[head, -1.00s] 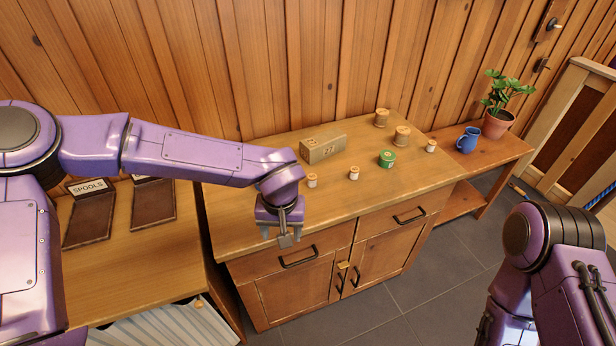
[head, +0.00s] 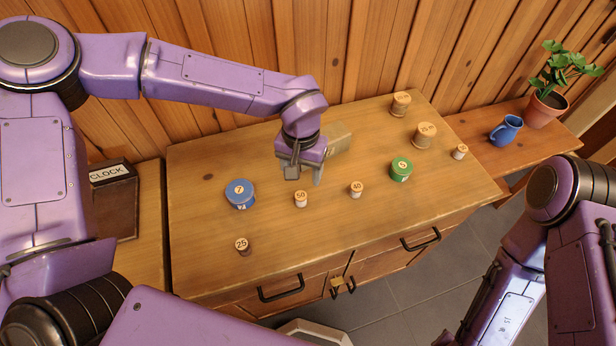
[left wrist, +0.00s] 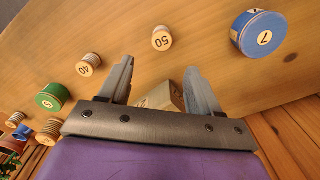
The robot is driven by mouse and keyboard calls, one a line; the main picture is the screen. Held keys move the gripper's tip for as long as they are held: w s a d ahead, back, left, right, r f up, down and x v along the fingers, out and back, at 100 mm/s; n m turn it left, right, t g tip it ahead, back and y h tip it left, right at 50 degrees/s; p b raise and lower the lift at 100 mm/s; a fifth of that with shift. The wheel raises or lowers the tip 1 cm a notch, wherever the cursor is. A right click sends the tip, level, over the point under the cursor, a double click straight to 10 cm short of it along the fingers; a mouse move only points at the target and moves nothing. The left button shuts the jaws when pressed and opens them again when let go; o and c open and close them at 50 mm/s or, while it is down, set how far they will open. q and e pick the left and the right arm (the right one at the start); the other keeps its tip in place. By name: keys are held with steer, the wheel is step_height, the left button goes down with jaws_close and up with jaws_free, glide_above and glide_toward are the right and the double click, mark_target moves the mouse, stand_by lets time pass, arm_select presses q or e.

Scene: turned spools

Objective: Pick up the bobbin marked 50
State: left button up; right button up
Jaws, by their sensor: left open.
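The bobbin marked 50 (head: 301,199) is small, with a pale wooden top, and stands upright on the wooden cabinet top. It also shows in the left wrist view (left wrist: 162,39), beyond the fingertips and between their lines. My left gripper (head: 304,176) is open and empty, pointing down just behind the bobbin in the head view and apart from it. Its two grey fingers also show in the left wrist view (left wrist: 158,75). My right arm is at the right of the head view, but its gripper is out of the picture.
A bobbin marked 40 (head: 356,189) and a blue spool marked 7 (head: 240,194) flank it. A bobbin marked 25 (head: 242,246) is nearer the front. A green spool (head: 401,170) and several wooden spools stand right. A box (head: 338,139) is partly hidden behind my gripper.

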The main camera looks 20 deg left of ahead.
mark_target(301, 196)
arm_select(q)
steer(key=f, duration=0.1)
steer(key=s+f, duration=0.1)
steer(key=f, duration=0.1)
steer(key=shift+a, duration=0.1)
steer(key=shift+s+f+p, duration=0.35)
steer(key=shift+s+f, duration=0.3)
steer(key=shift+s, duration=0.15)
steer(key=f, duration=0.1)
steer(key=w+f, duration=0.1)
steer(key=f, duration=0.1)
steer(key=w+f+p, duration=0.1)
steer(key=f, duration=0.1)
steer(key=shift+f, duration=0.2)
steer(key=shift+s+r, duration=0.15)
steer(key=shift+s, duration=0.25)
steer(key=c, duration=1.1)
arm_select(e)
steer(key=shift+s+r, duration=0.65)
steer(key=shift+r, duration=0.25)
